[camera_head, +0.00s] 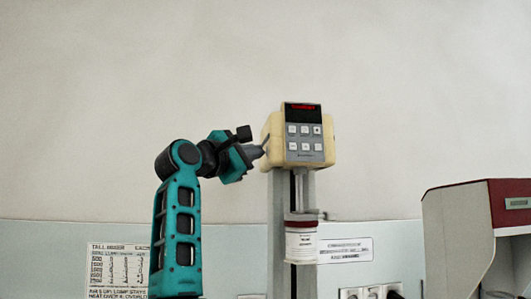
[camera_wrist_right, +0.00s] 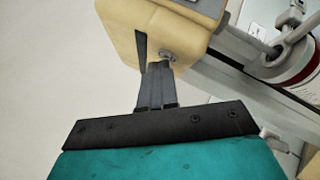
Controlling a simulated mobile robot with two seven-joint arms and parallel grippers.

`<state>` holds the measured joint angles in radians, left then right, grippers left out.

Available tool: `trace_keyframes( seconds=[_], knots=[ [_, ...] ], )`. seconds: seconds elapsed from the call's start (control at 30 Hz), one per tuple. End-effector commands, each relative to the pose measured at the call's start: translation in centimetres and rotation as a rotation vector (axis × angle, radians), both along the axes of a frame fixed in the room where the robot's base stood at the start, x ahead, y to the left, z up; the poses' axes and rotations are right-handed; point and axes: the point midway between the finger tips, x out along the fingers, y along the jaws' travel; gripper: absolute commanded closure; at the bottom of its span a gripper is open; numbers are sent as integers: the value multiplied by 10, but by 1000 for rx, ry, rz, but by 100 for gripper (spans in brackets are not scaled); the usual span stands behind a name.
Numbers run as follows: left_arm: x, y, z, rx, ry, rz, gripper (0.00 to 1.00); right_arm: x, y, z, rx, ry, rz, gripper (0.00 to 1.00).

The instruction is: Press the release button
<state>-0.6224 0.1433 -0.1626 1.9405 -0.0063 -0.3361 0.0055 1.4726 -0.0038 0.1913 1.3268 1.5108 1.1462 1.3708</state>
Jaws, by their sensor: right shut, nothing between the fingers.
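The cream mixer head (camera_head: 272,128) sits on top of an upright column, with a grey keypad panel (camera_head: 305,146) and a red-lit display on its front. In the right wrist view the cream housing (camera_wrist_right: 115,25) fills the top, with a dark slot and a small metal button (camera_wrist_right: 169,56) on its underside edge. My right gripper (camera_head: 263,149) is at the left side of the head. It is shut and empty, and its tips (camera_wrist_right: 159,68) are right at the metal button; whether they touch it I cannot tell. My left gripper is not in view.
A red-and-white canister (camera_head: 301,245) hangs below the head on the shaft beside the grey column (camera_head: 278,225). A grey cabinet with a red front (camera_head: 508,205) stands at the right. A printed sign (camera_head: 118,268) and sockets (camera_head: 370,293) are on the wall. The upper area is free.

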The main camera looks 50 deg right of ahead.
Motion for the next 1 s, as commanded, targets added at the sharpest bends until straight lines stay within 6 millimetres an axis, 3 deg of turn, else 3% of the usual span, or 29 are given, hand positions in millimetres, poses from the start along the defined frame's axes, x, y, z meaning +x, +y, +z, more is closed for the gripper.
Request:
trace_keyframes(
  seconds=[1.0],
  knots=[
    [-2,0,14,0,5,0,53,13,16,2,1,0,1,100]
  ],
)
